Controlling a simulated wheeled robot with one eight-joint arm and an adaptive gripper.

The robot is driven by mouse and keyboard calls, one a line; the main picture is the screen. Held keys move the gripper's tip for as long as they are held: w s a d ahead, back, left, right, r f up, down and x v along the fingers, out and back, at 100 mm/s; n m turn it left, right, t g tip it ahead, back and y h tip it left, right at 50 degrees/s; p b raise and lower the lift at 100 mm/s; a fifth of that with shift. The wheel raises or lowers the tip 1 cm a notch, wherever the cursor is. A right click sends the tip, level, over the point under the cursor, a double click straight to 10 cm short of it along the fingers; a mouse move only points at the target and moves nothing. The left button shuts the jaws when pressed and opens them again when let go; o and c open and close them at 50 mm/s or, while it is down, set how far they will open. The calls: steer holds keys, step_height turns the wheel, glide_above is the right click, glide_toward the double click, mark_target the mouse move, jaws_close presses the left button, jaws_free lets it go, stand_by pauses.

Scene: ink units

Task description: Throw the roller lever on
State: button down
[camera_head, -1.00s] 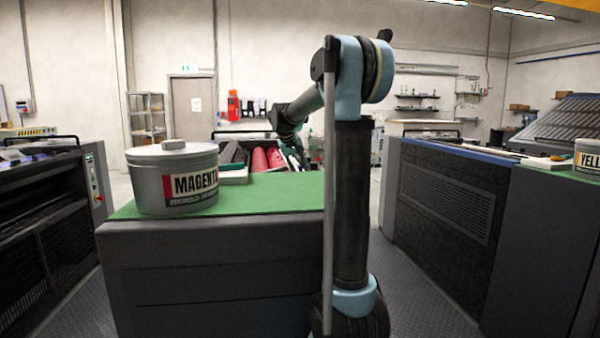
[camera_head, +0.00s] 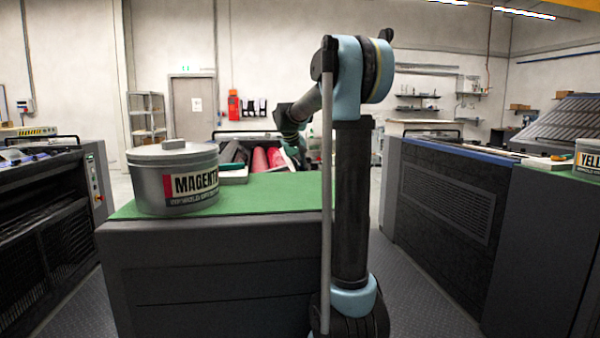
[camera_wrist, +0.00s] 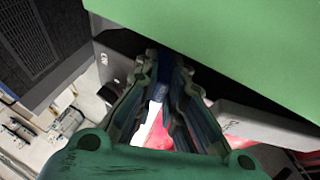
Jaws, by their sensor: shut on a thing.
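My gripper (camera_wrist: 166,66) reaches past the edge of the green worktop in the wrist view. Its two dark fingers are closed in on a narrow dark blue piece between their tips, which seems to be the roller lever; its shape is mostly hidden by the fingers. In the head view my gripper (camera_head: 298,150) is small and low beside the press behind the counter, partly hidden by my arm. Red rollers (camera_head: 268,158) lie in that press to its left. A red roller surface (camera_wrist: 158,138) also shows between the fingers in the wrist view. The lever cannot be made out in the head view.
A magenta ink tin (camera_head: 172,180) stands on the green-topped counter (camera_head: 265,205) in front of the press. A grey press part (camera_wrist: 250,122) lies close to the right finger in the wrist view. Other presses stand left and right, with dark floor between.

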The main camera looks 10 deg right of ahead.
steer(key=shift+d+r+y, duration=0.25)
steer(key=shift+d+y, duration=0.25)
steer(key=shift+d, duration=0.25)
steer(key=d+m+y, duration=0.1)
steer(key=d+y, duration=0.4)
steer(key=d, duration=0.2)
steer(key=shift+d+f, duration=0.3)
steer(key=shift+f, duration=0.05)
steer(key=shift+d, duration=0.1)
steer(key=c, duration=1.7)
jaws_free()
steer(key=shift+d+f, duration=0.1)
